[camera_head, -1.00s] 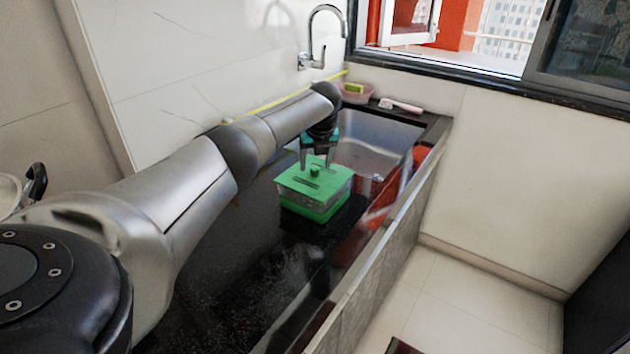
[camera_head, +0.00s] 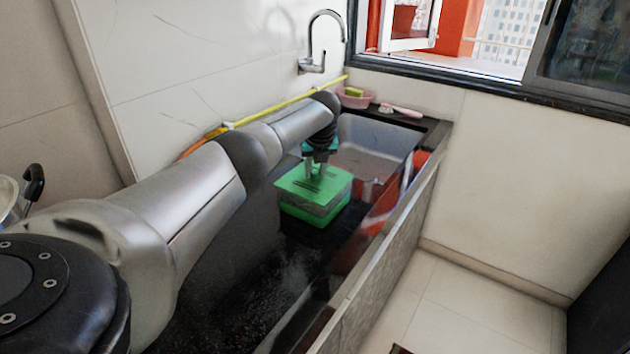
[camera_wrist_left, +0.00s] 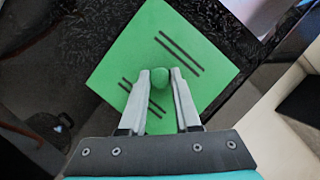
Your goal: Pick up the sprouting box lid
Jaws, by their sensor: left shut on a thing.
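The sprouting box lid (camera_head: 335,184) is a flat green square with dark slots and a round green knob (camera_wrist_left: 160,78) at its centre. It sits at the top of the green box (camera_head: 318,212) on the dark counter; I cannot tell whether there is a gap between them. My left gripper (camera_head: 316,178) reaches down over the lid from above. In the left wrist view its two fingers (camera_wrist_left: 160,76) are closed on the knob, one on each side. The knob is hidden by the fingers in the head view. My right gripper is not in view.
A sink basin (camera_head: 375,150) lies just beyond the box, with a tap (camera_head: 322,45) on the wall. A pink dish (camera_head: 354,98) and a pink-handled brush (camera_head: 400,110) are at the back. The dark counter (camera_head: 265,280) in front of the box is clear.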

